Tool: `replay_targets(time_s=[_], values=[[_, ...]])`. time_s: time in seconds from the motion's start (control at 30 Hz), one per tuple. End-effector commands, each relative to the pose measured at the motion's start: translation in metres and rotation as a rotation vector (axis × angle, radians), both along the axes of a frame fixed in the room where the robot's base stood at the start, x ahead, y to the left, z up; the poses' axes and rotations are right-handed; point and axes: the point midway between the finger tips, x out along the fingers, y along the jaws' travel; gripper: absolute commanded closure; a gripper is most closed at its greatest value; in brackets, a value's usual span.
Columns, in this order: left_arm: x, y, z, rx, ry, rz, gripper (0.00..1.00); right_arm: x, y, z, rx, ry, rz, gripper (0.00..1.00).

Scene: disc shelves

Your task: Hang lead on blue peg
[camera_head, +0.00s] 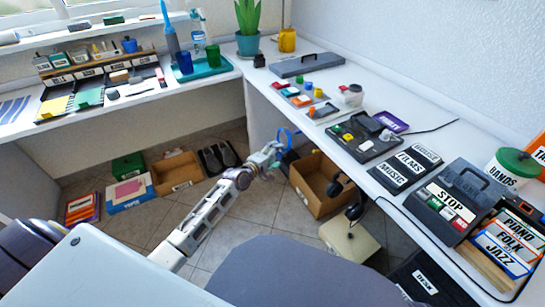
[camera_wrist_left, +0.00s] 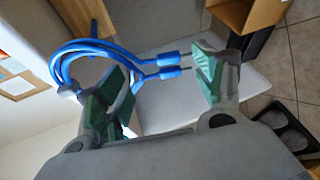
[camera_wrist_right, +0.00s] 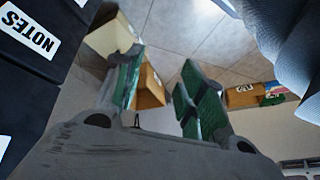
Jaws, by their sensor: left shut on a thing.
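The lead is a coiled blue cable (camera_wrist_left: 90,50) with two plugs, seen in the left wrist view between my left gripper's (camera_wrist_left: 165,88) green-padded fingers. In the head view the lead (camera_head: 285,138) shows as a small blue loop at my left gripper (camera_head: 274,152), near the front edge of the right-hand desk. The left gripper is shut on the lead. My right gripper (camera_wrist_right: 160,92) is open, with nothing between its fingers; it is not clear in the head view. A blue bar (camera_wrist_left: 98,16) shows behind the lead; I cannot tell whether it is the blue peg.
A cardboard box (camera_head: 313,190) stands on the floor by the right desk, with black headphones (camera_head: 340,187) nearby. The right desk (camera_head: 315,138) holds a grey case (camera_head: 307,65), trays and labelled boxes. Open tile floor (camera_head: 215,215) surrounds my left arm.

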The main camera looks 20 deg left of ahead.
Motion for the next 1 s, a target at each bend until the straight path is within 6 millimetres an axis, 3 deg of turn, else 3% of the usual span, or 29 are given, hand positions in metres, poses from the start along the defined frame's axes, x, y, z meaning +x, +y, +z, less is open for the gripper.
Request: replay_targets(time_s=[0.3,1.0], values=[[0.01,-0.007,-0.001,0.0,-0.001,0.0,0.56,-0.005,0.003,-0.018,0.015,0.006,-0.003,0.6],[0.029,-0.023,-0.003,-0.002,-0.002,-0.001,0.56,0.004,0.009,-0.037,0.053,-0.042,-0.014,0.6]])
